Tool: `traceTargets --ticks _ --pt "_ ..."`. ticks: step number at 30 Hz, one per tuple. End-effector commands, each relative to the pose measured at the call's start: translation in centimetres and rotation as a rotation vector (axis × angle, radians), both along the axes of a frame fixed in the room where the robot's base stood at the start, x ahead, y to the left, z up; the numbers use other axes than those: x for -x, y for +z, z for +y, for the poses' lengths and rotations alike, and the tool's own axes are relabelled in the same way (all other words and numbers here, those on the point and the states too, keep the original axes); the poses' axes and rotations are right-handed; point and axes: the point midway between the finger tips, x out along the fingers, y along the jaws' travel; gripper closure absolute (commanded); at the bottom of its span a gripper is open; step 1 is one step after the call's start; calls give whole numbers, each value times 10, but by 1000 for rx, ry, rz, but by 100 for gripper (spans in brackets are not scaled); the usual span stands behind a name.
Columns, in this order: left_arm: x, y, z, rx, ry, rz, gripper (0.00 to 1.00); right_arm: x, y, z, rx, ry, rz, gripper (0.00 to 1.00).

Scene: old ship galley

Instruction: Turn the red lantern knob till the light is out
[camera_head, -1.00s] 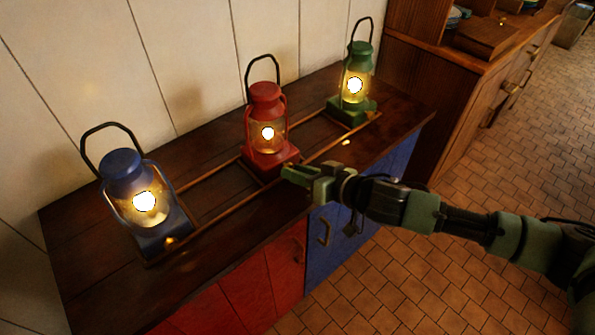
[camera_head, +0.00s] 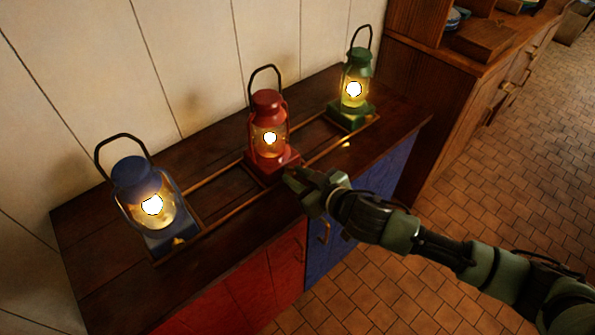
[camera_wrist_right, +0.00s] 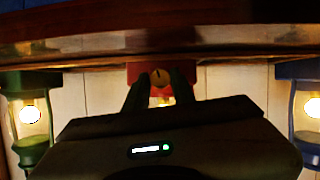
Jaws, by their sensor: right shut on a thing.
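The red lantern (camera_head: 268,112) stands upright in the middle of a row of three on the cabinet top, and its light is glowing. In the right wrist view its red base (camera_wrist_right: 147,68) appears upside down, with a yellowish round knob (camera_wrist_right: 160,77) on its face. My right gripper (camera_head: 290,178) reaches in from the right to the front of the base. In the wrist view its dark fingers (camera_wrist_right: 160,84) are on either side of the knob, shut on it. In the head view the fingers hide the knob. My left gripper is not in view.
A lit blue lantern (camera_head: 135,180) stands at the left and a lit green lantern (camera_head: 357,66) at the right. Low wooden rails (camera_head: 228,214) run along the cabinet top (camera_head: 95,235). A wooden cupboard (camera_head: 440,110) stands beyond at the right.

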Motion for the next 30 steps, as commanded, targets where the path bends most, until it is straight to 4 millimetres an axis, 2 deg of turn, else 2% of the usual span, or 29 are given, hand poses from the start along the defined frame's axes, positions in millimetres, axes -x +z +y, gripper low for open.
traceTargets --ticks 9,25,26,27,30 --pt "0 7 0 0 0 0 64 1 0 1 103 0 -74 100" --pt "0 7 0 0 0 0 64 0 0 1 125 -1 -90 100" --pt "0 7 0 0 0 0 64 0 0 1 125 0 -90 67" --pt "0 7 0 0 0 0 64 0 0 1 125 0 -90 56" --pt "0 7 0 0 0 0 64 0 0 1 125 0 -90 53"
